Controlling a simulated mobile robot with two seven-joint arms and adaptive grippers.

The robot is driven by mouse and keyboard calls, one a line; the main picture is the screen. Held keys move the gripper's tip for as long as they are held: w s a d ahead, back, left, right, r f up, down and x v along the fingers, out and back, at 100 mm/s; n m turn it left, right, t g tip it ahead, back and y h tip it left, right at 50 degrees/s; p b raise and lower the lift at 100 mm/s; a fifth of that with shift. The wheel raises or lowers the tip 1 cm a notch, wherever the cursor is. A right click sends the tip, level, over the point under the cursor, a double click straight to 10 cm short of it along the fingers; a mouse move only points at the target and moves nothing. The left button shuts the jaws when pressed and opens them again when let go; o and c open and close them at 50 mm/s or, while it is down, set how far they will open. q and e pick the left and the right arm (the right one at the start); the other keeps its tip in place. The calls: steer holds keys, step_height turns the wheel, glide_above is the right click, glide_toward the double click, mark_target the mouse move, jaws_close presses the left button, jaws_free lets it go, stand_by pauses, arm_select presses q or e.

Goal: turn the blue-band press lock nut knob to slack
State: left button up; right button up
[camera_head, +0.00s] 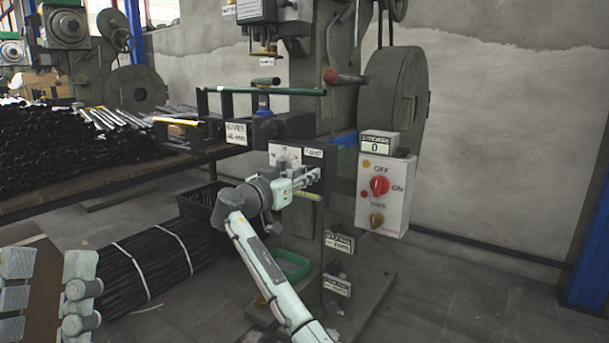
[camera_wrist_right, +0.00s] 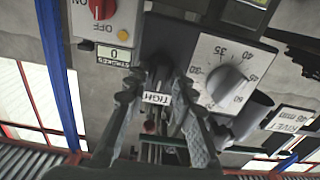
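The press with a blue band (camera_head: 345,138) stands in the middle of the head view. My right gripper (camera_head: 314,177) is at its front panel, just below the TIGHT label (camera_head: 312,153). In the right wrist view, the right gripper's fingers (camera_wrist_right: 156,92) are apart, with the TIGHT label (camera_wrist_right: 157,98) showing between them. I cannot clearly make out the lock nut knob; the fingers may hide it. A numbered dial with a grey knob (camera_wrist_right: 226,84) is beside the fingers. My left gripper (camera_head: 48,285) is at the lower left, fingers apart, with nothing seen between them.
A white switch box (camera_head: 384,194) with a red knob is right of the panel, under a counter reading 0 (camera_head: 377,145). A table with dark tubes (camera_head: 80,150) is left; bundled rods (camera_head: 150,262) lie below. Floor at right is clear.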

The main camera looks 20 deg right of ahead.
jaws_close()
